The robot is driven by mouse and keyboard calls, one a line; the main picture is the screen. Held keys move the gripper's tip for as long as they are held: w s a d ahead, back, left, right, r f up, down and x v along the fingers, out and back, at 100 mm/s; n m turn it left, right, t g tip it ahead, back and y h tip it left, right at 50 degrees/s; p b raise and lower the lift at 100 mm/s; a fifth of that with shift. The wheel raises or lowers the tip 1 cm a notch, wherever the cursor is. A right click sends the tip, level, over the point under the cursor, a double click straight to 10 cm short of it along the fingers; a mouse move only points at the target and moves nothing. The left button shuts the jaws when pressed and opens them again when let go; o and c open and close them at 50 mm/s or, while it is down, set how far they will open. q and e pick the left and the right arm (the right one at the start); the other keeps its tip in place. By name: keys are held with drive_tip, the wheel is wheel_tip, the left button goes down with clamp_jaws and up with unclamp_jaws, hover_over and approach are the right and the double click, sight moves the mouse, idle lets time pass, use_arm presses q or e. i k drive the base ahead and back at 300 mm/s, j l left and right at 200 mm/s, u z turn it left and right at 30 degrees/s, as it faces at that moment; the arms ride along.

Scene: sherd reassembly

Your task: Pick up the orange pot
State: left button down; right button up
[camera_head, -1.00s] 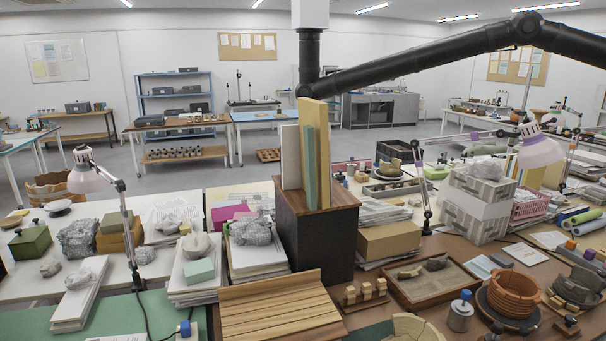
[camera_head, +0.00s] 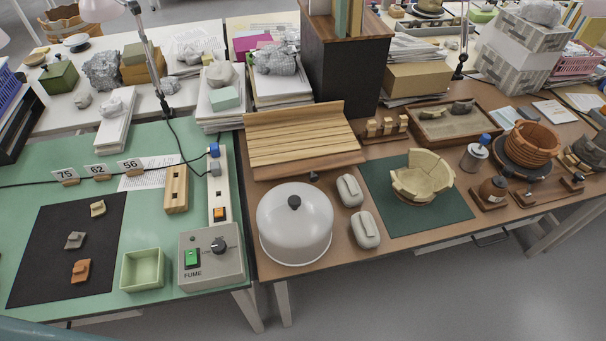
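The orange pot (camera_head: 531,143) is a ribbed terracotta vessel with an uneven rim. It sits upright on a dark round stand (camera_head: 508,163) at the right side of the brown table (camera_head: 350,262). Neither of my grippers shows in this view, and nothing is touching the pot.
A cream broken bowl (camera_head: 422,177) rests on a green mat (camera_head: 453,213). A white dome (camera_head: 295,226) stands further left.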

sight(520, 149)
drive_tip(key=z, duration=1.3)
drive_tip(key=u, duration=0.25)
drive_tip(key=i+l+u, duration=0.1)
drive_tip(key=u, duration=0.25)
drive_tip(key=i+l+u, duration=0.1)
drive_tip(key=l+u, duration=0.6)
drive_tip(key=i+j, duration=0.05)
drive_tip(key=j, duration=0.05)
